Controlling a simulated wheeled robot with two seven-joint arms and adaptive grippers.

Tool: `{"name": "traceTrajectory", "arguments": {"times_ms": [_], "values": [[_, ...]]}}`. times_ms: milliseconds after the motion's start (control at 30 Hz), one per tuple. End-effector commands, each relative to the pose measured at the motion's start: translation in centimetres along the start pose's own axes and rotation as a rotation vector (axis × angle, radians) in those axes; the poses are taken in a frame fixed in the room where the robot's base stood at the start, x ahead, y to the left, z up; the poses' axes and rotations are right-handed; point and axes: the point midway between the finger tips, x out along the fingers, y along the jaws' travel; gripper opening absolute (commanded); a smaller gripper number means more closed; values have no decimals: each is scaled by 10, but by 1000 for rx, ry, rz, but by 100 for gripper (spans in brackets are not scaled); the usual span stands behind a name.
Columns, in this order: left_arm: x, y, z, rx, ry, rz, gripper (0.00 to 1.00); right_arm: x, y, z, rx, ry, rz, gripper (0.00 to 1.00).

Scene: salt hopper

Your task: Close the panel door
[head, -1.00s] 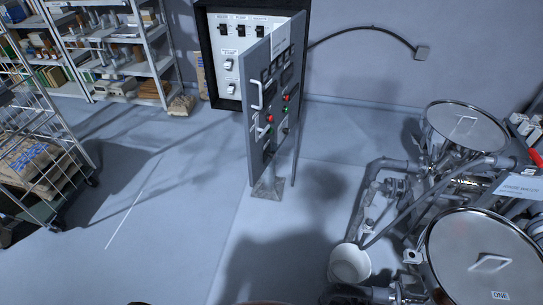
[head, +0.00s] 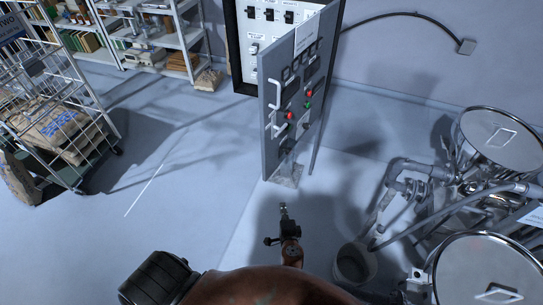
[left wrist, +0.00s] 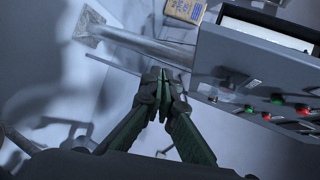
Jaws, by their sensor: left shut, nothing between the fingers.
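The grey panel door (head: 297,135) stands open, swung out from the black-framed cabinet (head: 236,45). It carries white handles (head: 274,94) near one edge and red and green buttons. My left gripper (head: 284,208) is in front of and below the door in the head view, apart from it, over the floor. In the left wrist view its fingertips (left wrist: 160,75) are together and empty, with the door (left wrist: 265,65) to their right. My right gripper is not in view.
A metal post with a foot plate (head: 285,174) stands under the cabinet. Steel vessels (head: 500,140) with pipes and a bucket (head: 355,264) are at the right. A wire cart (head: 70,100) with sacks and shelves are at the left. The floor between is clear.

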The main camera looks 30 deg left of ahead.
Motion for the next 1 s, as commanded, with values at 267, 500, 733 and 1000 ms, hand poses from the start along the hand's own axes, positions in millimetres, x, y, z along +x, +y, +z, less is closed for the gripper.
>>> {"name": "traceTrajectory", "arguments": {"times_ms": [267,500,733,1000], "values": [[-68,-163,-1,-48,-96,-341,0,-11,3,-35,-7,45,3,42],[-63,-187,3,-52,-112,-383,0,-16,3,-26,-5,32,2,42],[-21,-204,8,-52,-111,-382,0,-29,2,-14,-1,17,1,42],[23,-220,23,-51,-111,-380,0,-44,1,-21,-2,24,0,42]]}}
